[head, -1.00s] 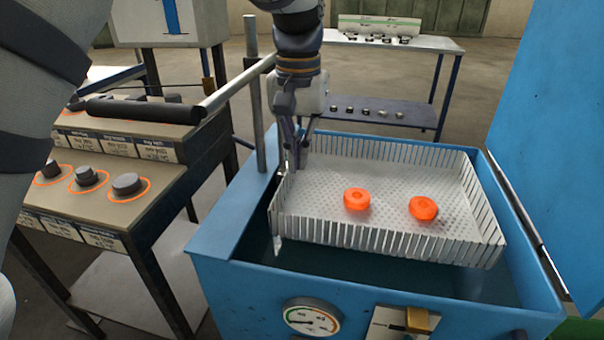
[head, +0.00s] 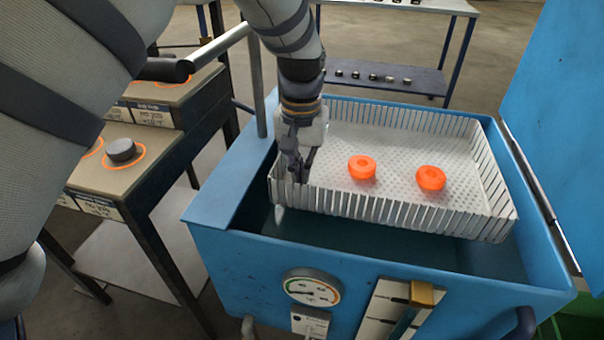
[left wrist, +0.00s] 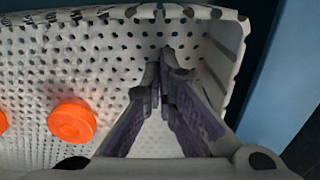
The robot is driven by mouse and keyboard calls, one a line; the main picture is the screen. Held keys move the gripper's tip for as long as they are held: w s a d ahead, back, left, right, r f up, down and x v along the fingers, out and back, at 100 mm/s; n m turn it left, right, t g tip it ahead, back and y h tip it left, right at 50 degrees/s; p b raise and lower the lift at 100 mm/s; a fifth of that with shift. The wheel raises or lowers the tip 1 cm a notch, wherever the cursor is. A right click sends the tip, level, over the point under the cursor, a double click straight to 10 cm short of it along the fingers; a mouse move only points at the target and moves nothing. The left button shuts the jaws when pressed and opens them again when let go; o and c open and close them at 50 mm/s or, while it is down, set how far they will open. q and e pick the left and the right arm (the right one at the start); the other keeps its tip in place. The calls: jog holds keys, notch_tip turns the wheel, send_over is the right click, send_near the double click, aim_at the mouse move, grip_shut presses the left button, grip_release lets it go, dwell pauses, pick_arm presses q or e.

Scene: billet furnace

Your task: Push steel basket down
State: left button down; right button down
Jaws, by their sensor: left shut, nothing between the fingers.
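The steel basket (head: 400,213) is a light, perforated tray with slatted sides. It sits in the upper part of the blue tank (head: 215,205), above the dark liquid. Two glowing orange billets, a left one (head: 362,167) and a right one (head: 430,178), lie on its floor. My left gripper (head: 299,180) is shut and empty, pointing down at the basket's near left corner. In the left wrist view its closed fingertips (left wrist: 160,75) are over the perforated floor beside the basket's corner wall (left wrist: 228,40). I cannot tell whether they touch. My right gripper is not in view.
The tank's open blue lid (head: 560,110) stands at the right. A round gauge (head: 312,288) is on the tank's front. A control desk with a dark knob (head: 122,150) stands at the left. A rail with a dark grip (head: 165,70) reaches toward the tank. A table (head: 395,80) stands behind.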

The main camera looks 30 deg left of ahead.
pick_arm(q)
jog(key=shift+f, duration=0.2)
